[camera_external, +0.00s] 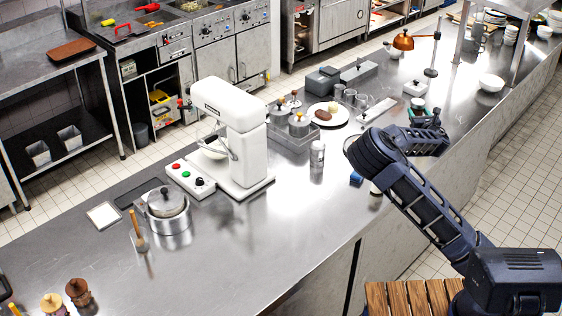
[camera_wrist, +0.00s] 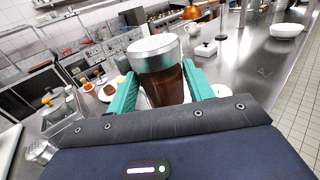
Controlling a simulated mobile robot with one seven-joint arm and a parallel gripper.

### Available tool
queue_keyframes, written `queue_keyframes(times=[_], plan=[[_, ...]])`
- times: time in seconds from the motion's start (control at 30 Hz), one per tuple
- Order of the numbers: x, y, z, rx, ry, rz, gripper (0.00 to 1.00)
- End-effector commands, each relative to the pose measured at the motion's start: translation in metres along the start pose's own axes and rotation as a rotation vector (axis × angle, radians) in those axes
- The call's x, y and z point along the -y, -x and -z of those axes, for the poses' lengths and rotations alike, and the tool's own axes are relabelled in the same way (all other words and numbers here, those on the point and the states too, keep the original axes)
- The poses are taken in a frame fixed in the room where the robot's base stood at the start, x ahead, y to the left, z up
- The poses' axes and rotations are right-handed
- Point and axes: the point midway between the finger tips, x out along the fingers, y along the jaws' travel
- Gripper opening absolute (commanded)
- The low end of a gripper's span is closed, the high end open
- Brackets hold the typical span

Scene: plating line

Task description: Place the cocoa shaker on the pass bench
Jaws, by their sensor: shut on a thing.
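The cocoa shaker (camera_wrist: 168,78) is a clear jar of dark brown powder with a perforated silver lid. In the wrist view it is between the teal fingers of my gripper (camera_wrist: 160,90), which is shut on it. In the outside view my gripper (camera_external: 421,113) is over the right part of the long steel bench (camera_external: 330,205), and my own arm hides most of the shaker there. The bottom of the shaker is hidden, so I cannot tell whether it touches the bench. No label shows which stretch is the pass bench.
A silver-topped shaker (camera_external: 317,154) stands alone near the white mixer (camera_external: 232,135).

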Motion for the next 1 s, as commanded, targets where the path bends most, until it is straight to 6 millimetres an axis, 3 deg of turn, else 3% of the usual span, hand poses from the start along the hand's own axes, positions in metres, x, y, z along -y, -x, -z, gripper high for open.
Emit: queue_keyframes(times=[0.17, 0.8, 1.0], plan=[[0.010, 0.010, 0.005, -0.002, 0.001, 0.019, 0.25], [0.010, 0.010, 0.135, -0.002, 0.002, 0.017, 0.25], [0.010, 0.010, 0.153, 0.000, 0.002, 0.018, 0.25]])
